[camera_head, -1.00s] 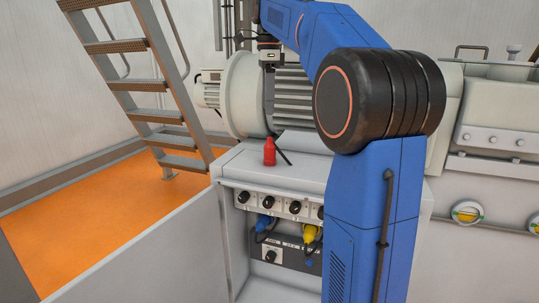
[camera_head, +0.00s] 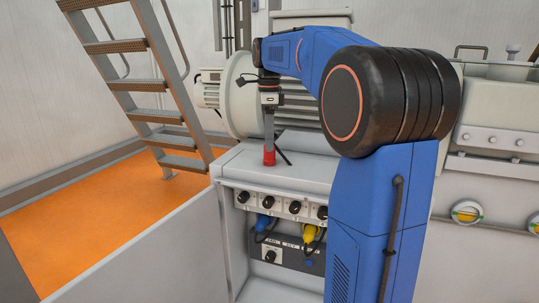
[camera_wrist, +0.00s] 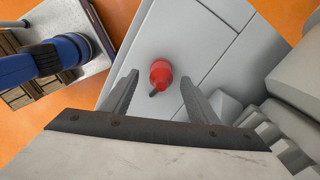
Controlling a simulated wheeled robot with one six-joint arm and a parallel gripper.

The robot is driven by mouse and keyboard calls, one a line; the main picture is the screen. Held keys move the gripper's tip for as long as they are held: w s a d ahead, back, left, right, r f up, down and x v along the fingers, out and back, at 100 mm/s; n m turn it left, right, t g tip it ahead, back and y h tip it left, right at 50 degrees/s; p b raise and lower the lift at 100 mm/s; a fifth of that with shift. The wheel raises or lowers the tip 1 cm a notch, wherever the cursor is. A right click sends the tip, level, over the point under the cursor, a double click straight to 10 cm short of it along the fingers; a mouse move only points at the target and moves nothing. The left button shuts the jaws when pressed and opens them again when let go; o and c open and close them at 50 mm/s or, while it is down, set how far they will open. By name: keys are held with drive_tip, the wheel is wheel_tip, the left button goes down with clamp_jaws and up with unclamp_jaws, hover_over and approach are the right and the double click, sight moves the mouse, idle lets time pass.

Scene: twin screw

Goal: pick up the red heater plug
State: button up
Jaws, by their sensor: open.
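The red heater plug (camera_head: 269,158) stands on the light grey top (camera_head: 235,162) of a cabinet. In the head view my gripper (camera_head: 269,140) hangs over it and hides its upper part. In the wrist view the plug (camera_wrist: 160,74) shows whole, with a short dark tip or cable toward the camera. My gripper (camera_wrist: 157,92) is open, with one finger to each side of the plug. The plug lies a little beyond the line between the fingertips, and neither finger visibly touches it.
Black knobs (camera_head: 295,207), a blue plug (camera_head: 263,221) and a yellow plug (camera_head: 309,233) sit on the cabinet front below. A large grey motor (camera_head: 244,95) stands behind the plug. A metal stair (camera_head: 160,115) is at the left.

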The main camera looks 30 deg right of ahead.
drive_tip(key=shift+w+d+f, duration=0.1)
drive_tip(key=shift+f, duration=2.55)
drive_tip(key=c, duration=1.1)
